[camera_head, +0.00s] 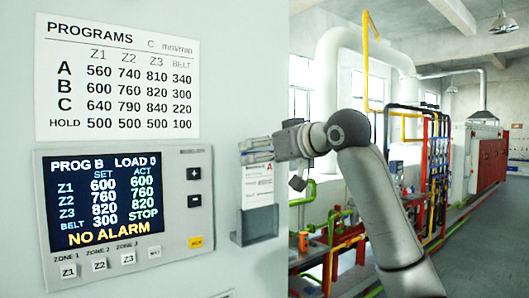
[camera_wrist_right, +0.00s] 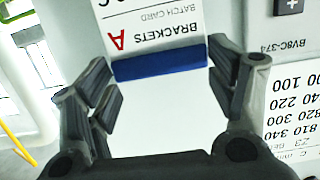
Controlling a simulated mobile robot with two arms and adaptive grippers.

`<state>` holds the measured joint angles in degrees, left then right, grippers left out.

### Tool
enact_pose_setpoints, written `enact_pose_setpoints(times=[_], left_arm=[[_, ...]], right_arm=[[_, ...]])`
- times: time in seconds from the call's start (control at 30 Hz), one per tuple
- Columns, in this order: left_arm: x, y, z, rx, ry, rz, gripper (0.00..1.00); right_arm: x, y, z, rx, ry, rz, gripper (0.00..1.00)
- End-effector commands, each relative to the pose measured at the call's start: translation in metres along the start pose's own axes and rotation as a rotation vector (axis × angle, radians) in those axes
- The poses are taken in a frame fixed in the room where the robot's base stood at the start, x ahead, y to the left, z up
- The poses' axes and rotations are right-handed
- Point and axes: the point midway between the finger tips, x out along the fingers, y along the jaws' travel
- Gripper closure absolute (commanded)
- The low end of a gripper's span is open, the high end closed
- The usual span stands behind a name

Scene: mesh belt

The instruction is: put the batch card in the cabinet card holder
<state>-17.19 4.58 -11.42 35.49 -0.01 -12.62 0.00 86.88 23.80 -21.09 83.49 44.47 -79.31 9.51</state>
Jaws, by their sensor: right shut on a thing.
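The batch card (camera_head: 259,191) is white with a red letter A and stands upright at the cabinet's right edge in the head view. Its lower part is hidden behind the front of the grey card holder (camera_head: 257,225). My right gripper (camera_head: 246,150) reaches in from the right at the card's top and is shut on it. In the right wrist view the card (camera_wrist_right: 160,30) appears upside down, with a blue band along its top edge between the fingers of my right gripper (camera_wrist_right: 160,56). The holder does not show there. My left gripper is not in view.
The cabinet front carries a control panel (camera_head: 187,215) with a lit screen (camera_head: 104,197) and buttons, left of the holder. A programs sheet (camera_head: 117,78) is above it. Pipes, red cabinets (camera_head: 489,160) and open floor (camera_head: 480,240) lie behind at right.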

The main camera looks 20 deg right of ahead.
Motion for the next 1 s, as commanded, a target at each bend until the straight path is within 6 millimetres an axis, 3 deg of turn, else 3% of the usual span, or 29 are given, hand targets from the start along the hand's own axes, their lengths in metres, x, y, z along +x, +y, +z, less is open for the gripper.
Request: enact_pose_setpoints(times=[1.0], left_arm=[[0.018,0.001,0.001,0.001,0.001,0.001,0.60]], right_arm=[[0.005,0.000,0.026,0.001,0.000,0.000,0.50]])
